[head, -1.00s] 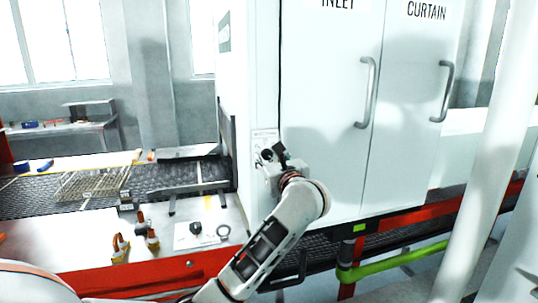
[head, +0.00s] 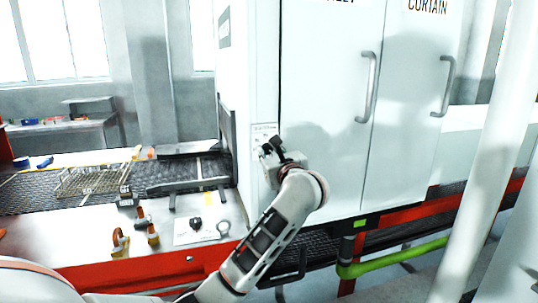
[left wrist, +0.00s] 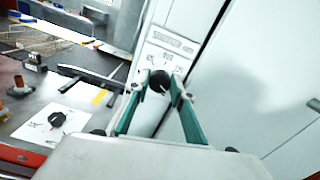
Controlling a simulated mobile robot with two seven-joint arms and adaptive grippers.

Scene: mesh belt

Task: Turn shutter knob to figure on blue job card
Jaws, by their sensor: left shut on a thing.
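The shutter knob (left wrist: 160,82) is a round black knob on a white panel (left wrist: 174,46) with dark lettering, on the cabinet's front edge. The panel also shows in the head view (head: 263,130), with the knob mostly hidden there by my gripper. My left gripper (head: 269,149) is at the panel. In the left wrist view its two green-sided fingers (left wrist: 162,88) are shut on the knob, one on each side. The knob's pointer and the figures around it are too small or hidden to read. I cannot make out a blue job card.
A mesh belt (head: 40,196) carries a wire basket (head: 88,181). Door handles (head: 368,88) project right of my arm.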

